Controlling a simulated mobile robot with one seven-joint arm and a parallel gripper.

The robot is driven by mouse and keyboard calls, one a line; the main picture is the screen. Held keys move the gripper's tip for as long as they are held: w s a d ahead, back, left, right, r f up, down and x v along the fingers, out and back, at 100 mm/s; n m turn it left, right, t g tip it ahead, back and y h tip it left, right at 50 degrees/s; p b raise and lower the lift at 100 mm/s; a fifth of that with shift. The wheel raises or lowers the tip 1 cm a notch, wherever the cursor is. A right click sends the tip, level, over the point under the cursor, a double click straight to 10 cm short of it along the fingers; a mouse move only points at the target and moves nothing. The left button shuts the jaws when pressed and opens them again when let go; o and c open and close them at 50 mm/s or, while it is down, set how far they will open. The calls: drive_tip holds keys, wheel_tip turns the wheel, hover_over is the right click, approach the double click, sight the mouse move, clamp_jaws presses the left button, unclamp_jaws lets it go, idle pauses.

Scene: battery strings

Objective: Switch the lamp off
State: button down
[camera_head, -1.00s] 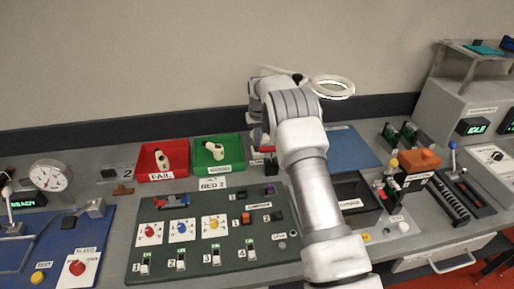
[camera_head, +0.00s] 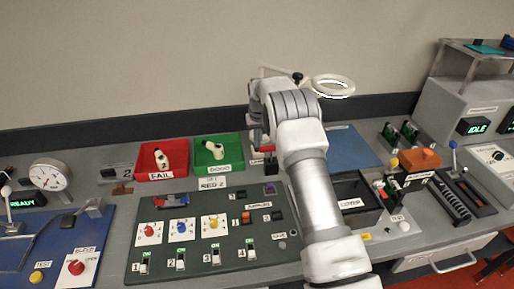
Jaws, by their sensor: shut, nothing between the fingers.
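The lamp is a pale ring head (camera_head: 333,86) on a thin arm with a black joint, at the back behind my arm. The ring looks cream-white, without a clear glow. My gripper (camera_head: 258,140) is small and partly hidden by my wrist, pointing down at the back of the bench, right of the green tray. It is shut. A small red part (camera_head: 266,149) shows right beside it, above a black piece with a white label too small to read. I cannot tell whether the fingers touch it. The lamp's base and switch are not clearly visible.
A red FAIL tray (camera_head: 163,175) and a green GOOD tray (camera_head: 218,169) stand left of my gripper, each holding a pale object. A dark green panel (camera_head: 190,268) with dials and switches lies in front. A black bin (camera_head: 353,189) stands right of my arm.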

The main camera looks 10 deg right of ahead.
drive_tip(key=shift+f+b, duration=0.3)
drive_tip(key=shift+f, duration=0.25)
drive_tip(key=shift+r, duration=0.1)
drive_tip(key=shift+r+p, duration=2)
drive_tip(key=shift+r, duration=1.45)
drive_tip(key=s+r+t, duration=0.2)
drive_tip(key=s+r, duration=1.8)
drive_tip(key=r, duration=0.5)
drive_tip(key=s+f+t, duration=0.1)
drive_tip(key=s+f, duration=0.1)
drive_tip(key=s, duration=2.4)
drive_tip(key=shift+s+f+t, duration=0.15)
drive_tip(key=shift+s+t, duration=0.1)
drive_tip(key=shift+t, duration=0.15)
